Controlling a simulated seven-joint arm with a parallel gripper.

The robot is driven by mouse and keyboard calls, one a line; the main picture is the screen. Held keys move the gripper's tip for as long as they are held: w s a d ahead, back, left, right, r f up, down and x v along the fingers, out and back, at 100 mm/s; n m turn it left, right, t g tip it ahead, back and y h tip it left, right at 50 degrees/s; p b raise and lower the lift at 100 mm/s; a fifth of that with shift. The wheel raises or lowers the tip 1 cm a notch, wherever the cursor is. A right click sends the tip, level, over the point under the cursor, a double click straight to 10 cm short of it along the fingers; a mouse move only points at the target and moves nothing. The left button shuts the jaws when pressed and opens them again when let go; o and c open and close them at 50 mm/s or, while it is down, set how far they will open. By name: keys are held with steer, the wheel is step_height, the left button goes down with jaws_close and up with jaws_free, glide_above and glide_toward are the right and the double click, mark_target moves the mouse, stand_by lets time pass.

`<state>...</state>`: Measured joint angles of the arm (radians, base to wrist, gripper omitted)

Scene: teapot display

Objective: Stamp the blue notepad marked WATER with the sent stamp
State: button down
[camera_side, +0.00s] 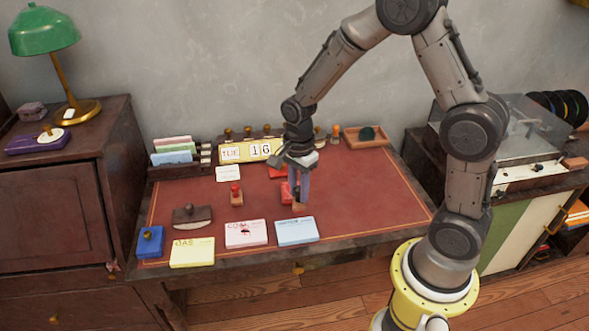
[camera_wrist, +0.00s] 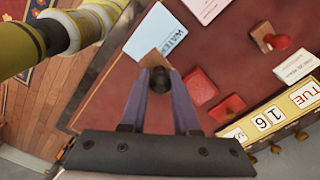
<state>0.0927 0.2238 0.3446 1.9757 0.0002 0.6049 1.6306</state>
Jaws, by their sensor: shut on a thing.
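The blue notepad marked WATER (camera_side: 297,231) lies flat near the front edge of the desk; it also shows in the wrist view (camera_wrist: 166,36). My gripper (camera_side: 299,190) points down and is shut on a stamp with a dark handle (camera_wrist: 159,78) and a wooden block (camera_side: 299,208). The block is just behind the notepad's back edge in the side view and overlaps that edge in the wrist view (camera_wrist: 153,60). I cannot tell its height above the desk. The stamp's face and its wording are hidden.
A pink notepad (camera_side: 246,234) with a red mark and a yellow notepad (camera_side: 192,252) lie to the left. A red-handled stamp (camera_side: 236,196) stands behind the pink one. An open red ink pad (camera_wrist: 227,108) is beside my gripper.

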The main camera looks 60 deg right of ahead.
mark_target(297, 208)
steer(key=shift+s+a+r+n, duration=0.2)
steer(key=shift+s+a+n, duration=0.1)
steer(key=shift+s+a, duration=0.35)
steer(key=shift+a+r, duration=0.15)
steer(key=shift+a, duration=0.3)
steer(key=shift+w+a, duration=0.1)
steer(key=shift+a, duration=0.05)
steer(key=shift+f, duration=2.95)
steer(key=shift+f, duration=0.65)
steer(key=shift+r, duration=3.6)
